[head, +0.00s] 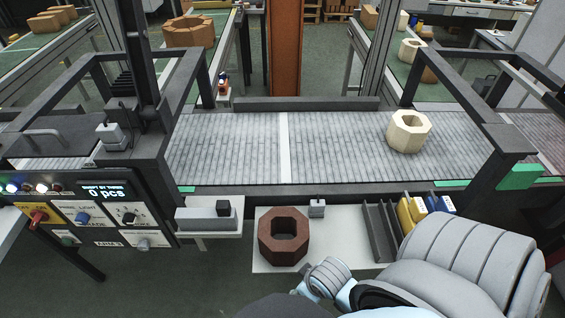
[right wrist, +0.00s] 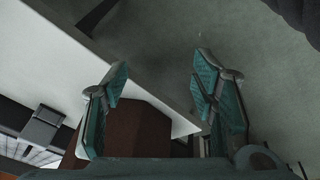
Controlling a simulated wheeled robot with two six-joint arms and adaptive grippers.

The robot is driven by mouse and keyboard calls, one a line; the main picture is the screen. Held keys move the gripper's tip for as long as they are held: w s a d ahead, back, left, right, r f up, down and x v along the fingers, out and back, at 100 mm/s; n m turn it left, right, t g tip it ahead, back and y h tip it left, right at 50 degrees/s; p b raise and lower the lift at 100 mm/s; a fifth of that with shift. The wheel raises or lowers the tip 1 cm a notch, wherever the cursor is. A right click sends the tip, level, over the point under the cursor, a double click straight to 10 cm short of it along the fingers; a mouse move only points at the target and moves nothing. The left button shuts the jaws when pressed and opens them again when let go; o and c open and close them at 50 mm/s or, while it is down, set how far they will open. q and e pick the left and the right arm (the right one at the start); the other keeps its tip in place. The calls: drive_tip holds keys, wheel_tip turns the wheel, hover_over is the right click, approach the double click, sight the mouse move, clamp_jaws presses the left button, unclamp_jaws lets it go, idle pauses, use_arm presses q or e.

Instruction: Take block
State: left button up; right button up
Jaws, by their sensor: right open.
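A dark brown octagonal block (head: 275,252) with a hole through it lies on a white shelf (head: 262,265) in front of the conveyor in the head view. In the right wrist view the brown block (right wrist: 138,132) shows low, between the finger bases and partly hidden by the left finger. My right gripper (right wrist: 160,72) is open, with its two teal-padded fingers apart and nothing clamped. In the head view my right arm comes in from the lower right and ends just right of the block; its fingers are not clear there. A cream octagonal block (head: 408,140) sits on the conveyor.
The slatted conveyor (head: 225,150) crosses the middle. A control panel (head: 95,215) stands at left. A small grey box (head: 317,208), a dark rack (head: 380,230) and yellow and blue items (head: 412,210) are close to the brown block. Dark frames (head: 512,150) stand over the conveyor.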

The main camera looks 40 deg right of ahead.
wheel_tip(320, 180, up, 8)
drive_tip(key=n+p, duration=0.2)
wheel_tip(320, 180, up, 7)
drive_tip(key=n+g, duration=0.3)
drive_tip(key=n, duration=2.1)
hover_over(305, 229)
drive_tip(key=shift+f+y, duration=0.15)
drive_tip(key=shift+y, duration=0.25)
wheel_tip(305, 229, down, 8)
drive_tip(key=shift+f, duration=0.2)
drive_tip(key=f+b, duration=0.4)
drive_tip(key=b, duration=0.1)
drive_tip(key=f+b, duration=0.2)
drive_tip(key=shift+w+f, duration=0.1)
drive_tip(key=shift+w, duration=0.25)
drive_tip(key=shift+f+b, duration=0.1)
drive_tip(key=shift+b, duration=0.3)
drive_tip(key=shift+r+p, duration=0.3)
drive_tip(key=shift+r, duration=0.1)
drive_tip(key=c, duration=0.6)
use_arm(q)
drive_tip(key=f, duration=0.4)
drive_tip(key=shift+w+d, duration=0.1)
drive_tip(key=shift+w, duration=0.3)
use_arm(e)
clamp_jaws()
